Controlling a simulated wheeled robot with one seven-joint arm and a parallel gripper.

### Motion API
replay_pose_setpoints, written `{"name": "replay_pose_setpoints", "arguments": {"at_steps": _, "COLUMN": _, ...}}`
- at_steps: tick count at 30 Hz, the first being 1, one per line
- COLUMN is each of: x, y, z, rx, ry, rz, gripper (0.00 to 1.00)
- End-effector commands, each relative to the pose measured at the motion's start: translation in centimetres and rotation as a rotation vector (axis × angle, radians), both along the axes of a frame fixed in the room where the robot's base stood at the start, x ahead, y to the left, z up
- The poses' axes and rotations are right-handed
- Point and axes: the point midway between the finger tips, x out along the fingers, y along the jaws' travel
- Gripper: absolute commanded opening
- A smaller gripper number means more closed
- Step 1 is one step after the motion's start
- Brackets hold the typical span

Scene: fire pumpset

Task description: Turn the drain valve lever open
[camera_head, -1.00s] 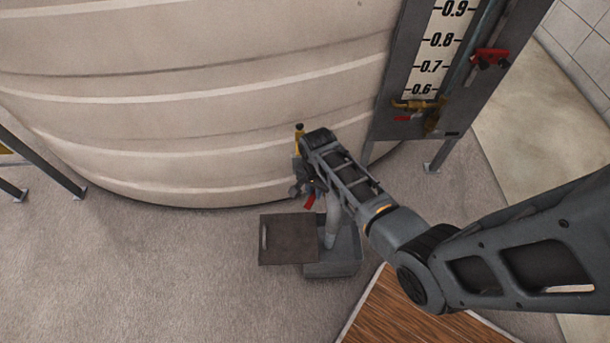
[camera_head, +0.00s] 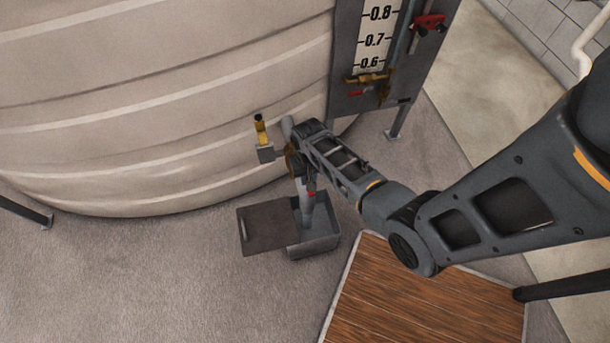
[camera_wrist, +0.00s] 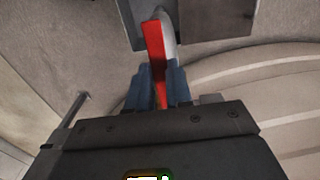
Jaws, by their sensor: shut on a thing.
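The red drain valve lever (camera_wrist: 153,45) stands between my gripper's two blue-grey fingers in the wrist view. My gripper (camera_wrist: 159,88) is shut on it, and the lever's far end sticks out beyond the fingertips. In the head view only a small red bit of the lever (camera_head: 311,193) shows below my gripper (camera_head: 304,182). The valve body by the tank is mostly hidden behind my wrist. A pale drain pipe (camera_head: 307,207) runs down below it.
The pipe ends in a grey floor box (camera_head: 318,243) with a brown lid (camera_head: 270,225) beside it. The large beige tank (camera_head: 150,120) stands close behind. A yellow-topped fitting (camera_head: 261,130) is left of my wrist. A level gauge (camera_head: 376,45) stands right. A wooden platform (camera_head: 420,300) lies in front.

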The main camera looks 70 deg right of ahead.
Motion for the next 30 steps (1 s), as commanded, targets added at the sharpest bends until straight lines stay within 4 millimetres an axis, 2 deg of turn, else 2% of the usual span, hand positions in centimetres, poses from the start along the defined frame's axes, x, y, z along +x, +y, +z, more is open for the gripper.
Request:
{"name": "replay_pose_setpoints", "arguments": {"at_steps": 11, "x": -0.19, "y": -0.16, "z": 0.0, "rx": -0.003, "ry": 0.004, "rz": 0.006, "gripper": 0.0}}
{"name": "replay_pose_setpoints", "arguments": {"at_steps": 12, "x": -0.2, "y": -0.18, "z": 0.0, "rx": -0.004, "ry": 0.003, "rz": 0.006, "gripper": 0.24}}
{"name": "replay_pose_setpoints", "arguments": {"at_steps": 19, "x": -0.14, "y": -0.13, "z": 0.0, "rx": -0.003, "ry": 0.002, "rz": 0.005, "gripper": 0.46}}
{"name": "replay_pose_setpoints", "arguments": {"at_steps": 26, "x": -0.09, "y": -0.11, "z": 0.04, "rx": -0.003, "ry": 0.002, "rz": 0.004, "gripper": 0.46}}
{"name": "replay_pose_setpoints", "arguments": {"at_steps": 30, "x": -0.07, "y": -0.13, "z": 0.92, "rx": -0.003, "ry": 0.0, "rz": 0.004, "gripper": 0.46}}
